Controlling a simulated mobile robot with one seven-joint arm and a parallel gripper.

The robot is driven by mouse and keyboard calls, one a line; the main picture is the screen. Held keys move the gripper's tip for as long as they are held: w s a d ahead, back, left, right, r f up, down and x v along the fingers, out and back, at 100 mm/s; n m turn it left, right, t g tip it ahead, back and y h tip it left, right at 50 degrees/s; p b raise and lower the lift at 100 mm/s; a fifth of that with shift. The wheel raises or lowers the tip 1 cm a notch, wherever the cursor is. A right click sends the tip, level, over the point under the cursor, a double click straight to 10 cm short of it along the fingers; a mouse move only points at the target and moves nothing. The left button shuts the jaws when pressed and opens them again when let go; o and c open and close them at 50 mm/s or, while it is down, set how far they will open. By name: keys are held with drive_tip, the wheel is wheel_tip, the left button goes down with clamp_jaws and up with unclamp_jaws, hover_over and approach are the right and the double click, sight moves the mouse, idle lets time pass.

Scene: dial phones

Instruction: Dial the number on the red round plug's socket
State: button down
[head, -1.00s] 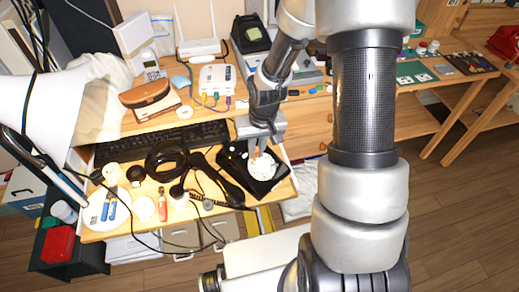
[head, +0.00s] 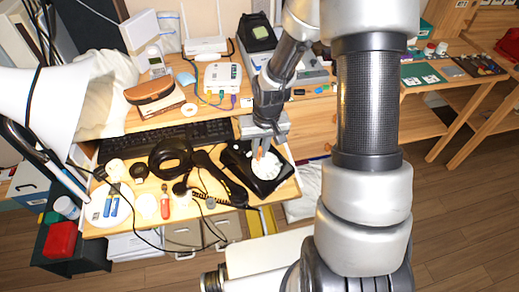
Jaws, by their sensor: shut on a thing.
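The black phone (head: 283,186) with a round white dial (head: 266,168) lies at the front right of the wooden desk. My gripper (head: 260,153) points down at the dial's upper edge, its orange tips close together at the dial. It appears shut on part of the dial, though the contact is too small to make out. The black handset (head: 222,178) lies off the phone to its left, with a coiled cord. A white box (head: 222,78) behind has several coloured plugs along its front. I cannot make out a red round plug or any numbers.
A black keyboard (head: 165,140), a black ring-shaped object (head: 171,157), a brown case (head: 150,89) and a white lamp (head: 40,90) crowd the desk to the left. Small items lie along its front edge. My arm hides part of the desk's right side.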

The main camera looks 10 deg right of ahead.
drive_tip(key=shift+w+a+f+b, duration=0.1)
drive_tip(key=shift+w+f+b, duration=0.05)
drive_tip(key=shift+f+b, duration=0.3)
idle(0.6)
drive_tip(key=shift+w+d+r, duration=0.15)
drive_tip(key=shift+w+d, duration=0.25)
drive_tip(key=shift+w, duration=0.1)
drive_tip(key=shift+d, duration=0.1)
drive_tip(key=shift+w+d+p, duration=0.35)
drive_tip(key=shift+d, duration=0.2)
